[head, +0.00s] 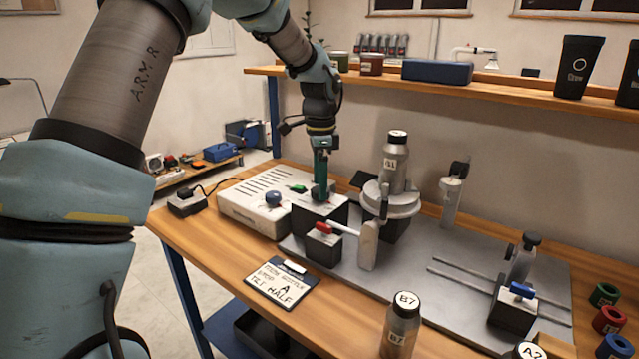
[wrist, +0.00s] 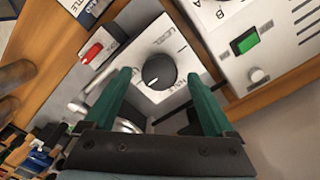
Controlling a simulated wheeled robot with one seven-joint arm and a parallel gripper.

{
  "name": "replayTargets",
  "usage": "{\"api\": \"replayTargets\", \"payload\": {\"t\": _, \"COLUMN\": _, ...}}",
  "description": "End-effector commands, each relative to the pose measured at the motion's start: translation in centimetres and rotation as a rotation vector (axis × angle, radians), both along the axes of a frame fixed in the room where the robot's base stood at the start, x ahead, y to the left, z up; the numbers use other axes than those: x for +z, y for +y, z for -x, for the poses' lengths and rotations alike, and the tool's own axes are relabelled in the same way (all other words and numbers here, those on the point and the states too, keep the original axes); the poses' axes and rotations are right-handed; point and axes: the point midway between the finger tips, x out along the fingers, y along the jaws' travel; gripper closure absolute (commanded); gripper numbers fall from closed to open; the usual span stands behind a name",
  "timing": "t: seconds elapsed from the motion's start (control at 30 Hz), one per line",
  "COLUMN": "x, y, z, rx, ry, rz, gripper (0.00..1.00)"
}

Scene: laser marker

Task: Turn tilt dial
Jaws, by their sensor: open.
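The dial (wrist: 160,72) is a round black knob with a white pointer line. It sits on a white plate with printed lettering, partly legible, on top of a box (head: 322,213). My gripper (wrist: 159,77) has two green fingers, spread apart, one on either side of the dial in the wrist view. A gap shows between each finger and the knob; whether the tips are level with it I cannot tell. In the head view my gripper (head: 320,192) points down over the box, and the dial is hidden behind it.
A red-handled lever (head: 323,229) stands just in front of the box. A tilted holder with a bottle (head: 394,165) is close on the right. A white control unit (head: 255,212) with a green switch (wrist: 245,41) is on the left. A sign (head: 283,284) lies in front.

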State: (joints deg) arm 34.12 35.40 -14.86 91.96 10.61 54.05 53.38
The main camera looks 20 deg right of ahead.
Motion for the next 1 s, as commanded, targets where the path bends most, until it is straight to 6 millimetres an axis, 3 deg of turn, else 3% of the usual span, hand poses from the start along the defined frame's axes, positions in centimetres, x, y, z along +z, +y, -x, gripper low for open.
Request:
{"api": "replayTargets", "payload": {"t": 0.13, "x": -1.07, "y": 0.03, "z": 0.04, "rx": 0.000, "ry": 0.001, "rz": -0.001, "gripper": 0.11}}
{"api": "replayTargets", "payload": {"t": 0.43, "x": -1.30, "y": 0.03, "z": 0.01, "rx": 0.000, "ry": -0.001, "rz": 0.000, "gripper": 0.11}}
{"api": "replayTargets", "payload": {"t": 1.0, "x": -1.27, "y": 0.03, "z": 0.01, "rx": 0.000, "ry": 0.000, "rz": 0.000, "gripper": 0.74}}
